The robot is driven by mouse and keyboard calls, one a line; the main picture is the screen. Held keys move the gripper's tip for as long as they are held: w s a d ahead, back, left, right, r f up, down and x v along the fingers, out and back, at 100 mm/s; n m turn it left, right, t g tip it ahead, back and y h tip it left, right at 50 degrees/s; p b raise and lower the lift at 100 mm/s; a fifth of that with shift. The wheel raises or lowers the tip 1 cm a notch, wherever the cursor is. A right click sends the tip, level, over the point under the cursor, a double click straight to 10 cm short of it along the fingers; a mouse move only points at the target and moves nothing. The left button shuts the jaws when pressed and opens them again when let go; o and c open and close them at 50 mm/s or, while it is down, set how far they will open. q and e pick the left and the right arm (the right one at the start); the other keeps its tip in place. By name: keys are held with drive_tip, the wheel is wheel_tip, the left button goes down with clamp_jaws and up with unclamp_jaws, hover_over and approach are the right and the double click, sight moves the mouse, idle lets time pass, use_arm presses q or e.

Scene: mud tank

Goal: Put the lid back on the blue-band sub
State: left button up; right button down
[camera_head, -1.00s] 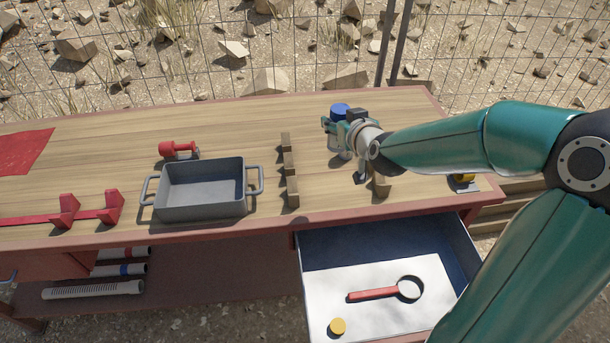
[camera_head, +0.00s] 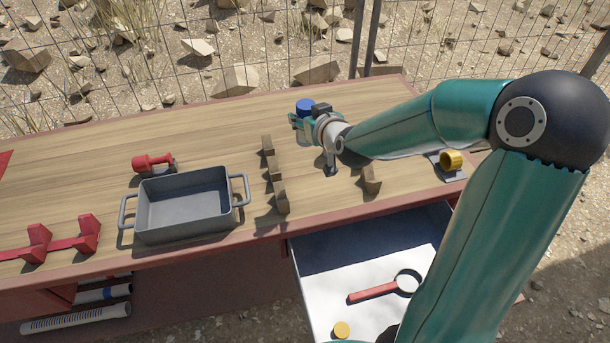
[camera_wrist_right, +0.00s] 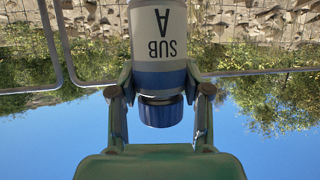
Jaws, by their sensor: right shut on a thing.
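The blue-band sub (camera_wrist_right: 158,40) fills the top middle of the right wrist view, upside down in that picture. It is a white jar marked SUB A, with a blue band and a ribbed blue lid (camera_wrist_right: 160,111). In the head view the blue lid (camera_head: 305,105) shows above the fingers, at the far side of the table. My right gripper (camera_head: 300,122) is shut on the jar, its fingers at both sides by the blue band. Its base is hidden, so I cannot tell whether it touches the table. My left gripper is out of view.
A grey tray (camera_head: 185,222) with handles stands left of several wooden blocks (camera_head: 272,172). A red object (camera_head: 152,163) lies behind it, a red rack (camera_head: 60,243) to its left. The open drawer (camera_head: 325,255) holds a magnifier (camera_head: 375,291) and yellow disc (camera_head: 341,330).

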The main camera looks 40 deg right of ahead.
wheel_tip(320, 180, down, 14)
drive_tip(key=shift+r, duration=0.15)
drive_tip(key=shift+p, duration=0.3)
drive_tip(key=shift+f, duration=1.95)
drive_tip(key=c, duration=0.5)
unclamp_jaws()
